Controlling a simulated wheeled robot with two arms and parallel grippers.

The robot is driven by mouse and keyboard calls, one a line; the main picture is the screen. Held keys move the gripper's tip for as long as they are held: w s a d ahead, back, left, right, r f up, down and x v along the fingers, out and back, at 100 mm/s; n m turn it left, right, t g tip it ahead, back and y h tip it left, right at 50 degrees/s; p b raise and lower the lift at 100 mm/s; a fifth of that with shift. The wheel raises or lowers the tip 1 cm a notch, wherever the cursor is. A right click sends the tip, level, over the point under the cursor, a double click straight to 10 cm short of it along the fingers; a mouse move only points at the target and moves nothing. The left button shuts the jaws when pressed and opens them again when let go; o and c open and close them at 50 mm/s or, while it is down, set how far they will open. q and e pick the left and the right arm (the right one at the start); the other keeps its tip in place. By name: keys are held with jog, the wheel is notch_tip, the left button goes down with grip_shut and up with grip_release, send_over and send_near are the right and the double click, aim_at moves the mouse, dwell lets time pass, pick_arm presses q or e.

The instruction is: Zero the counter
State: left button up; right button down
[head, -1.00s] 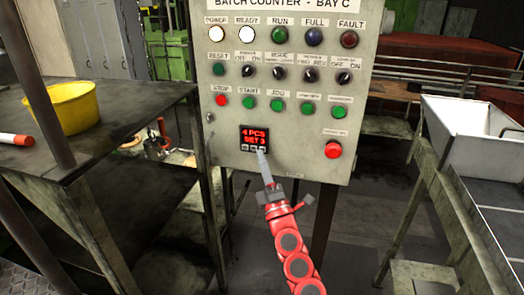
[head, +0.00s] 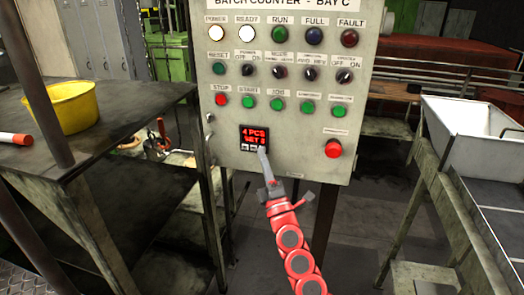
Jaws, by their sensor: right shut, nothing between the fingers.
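The batch counter panel (head: 310,180) stands upright in front of me. Its small counter display (head: 254,135) is lit red and reads 4 PCS, with a second line that looks like SET and a digit too blurred to be sure of. A row of small keys (head: 247,148) sits under the display. My right gripper (head: 262,151) is shut and empty, its tip at the rightmost key and covering part of it; I cannot tell whether it touches. A green RESET button (head: 218,69) is at the panel's left. My left gripper is out of view.
POWER (head: 216,34) and READY lamps are lit white. Several selector knobs and push buttons, including the red STOP (head: 221,100), surround the display. A large red button (head: 333,149) is at lower right. A table with a yellow bowl (head: 65,107) stands left, a white hopper (head: 470,130) right.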

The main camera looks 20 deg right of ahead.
jog(key=shift+w, duration=0.15)
jog(key=shift+s+a, duration=0.25)
jog(key=shift+s, duration=0.3)
jog(key=shift+a+p, duration=0.1)
jog(key=shift+p, duration=0.2)
jog(key=s+a, duration=0.1)
jog(key=s+a+p, duration=0.1)
jog(key=s, duration=0.1)
jog(key=s+a, duration=0.1)
jog(key=s, duration=0.1)
jog(key=shift+a+p, duration=0.15)
jog(key=shift+p, duration=0.15)
